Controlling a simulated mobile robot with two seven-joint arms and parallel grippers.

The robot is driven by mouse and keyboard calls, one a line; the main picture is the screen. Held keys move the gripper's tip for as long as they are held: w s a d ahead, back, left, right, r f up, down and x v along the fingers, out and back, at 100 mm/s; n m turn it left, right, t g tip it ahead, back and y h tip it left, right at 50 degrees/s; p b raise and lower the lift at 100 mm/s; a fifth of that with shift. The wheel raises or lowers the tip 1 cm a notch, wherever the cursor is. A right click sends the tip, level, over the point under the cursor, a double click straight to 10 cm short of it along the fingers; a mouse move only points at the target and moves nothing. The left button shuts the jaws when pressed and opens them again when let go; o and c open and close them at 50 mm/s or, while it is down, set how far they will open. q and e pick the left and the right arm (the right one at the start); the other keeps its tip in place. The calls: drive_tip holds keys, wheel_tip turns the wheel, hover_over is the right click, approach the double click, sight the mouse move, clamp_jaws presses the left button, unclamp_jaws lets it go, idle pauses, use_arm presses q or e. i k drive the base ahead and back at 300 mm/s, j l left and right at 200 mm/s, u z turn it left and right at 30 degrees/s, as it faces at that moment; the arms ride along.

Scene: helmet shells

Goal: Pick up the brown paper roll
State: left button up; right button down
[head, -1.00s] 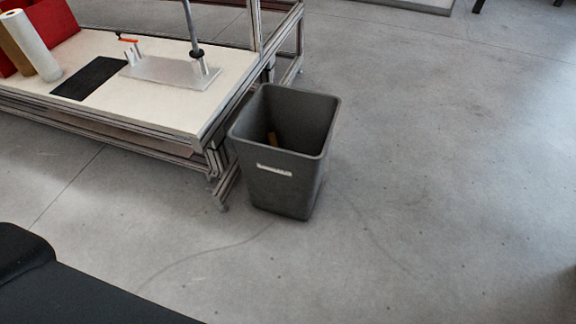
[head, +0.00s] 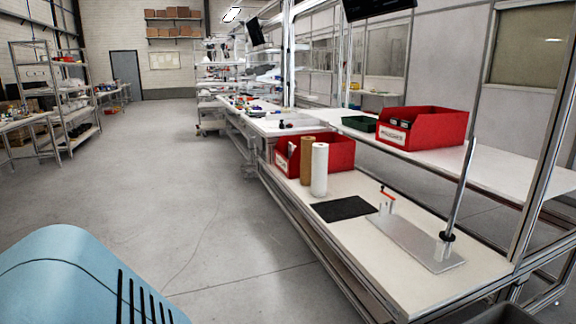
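The brown paper roll (head: 307,160) stands upright on the white workbench (head: 420,285). A white roll (head: 319,170) stands upright close to its right and slightly nearer to me. A red bin (head: 340,152) is right behind both rolls. Neither of my grippers is in the head view, and nothing of mine touches the roll.
A black mat (head: 342,209) and a metal plate with a clamp and post (head: 415,240) lie on the bench in front of the rolls. Another red bin (head: 437,125) is on the bench behind. Open floor (head: 160,180) lies left of the bench. Shelves (head: 68,100) stand far left.

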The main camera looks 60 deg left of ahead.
sight(307, 142)
drive_tip(key=u, duration=1.8)
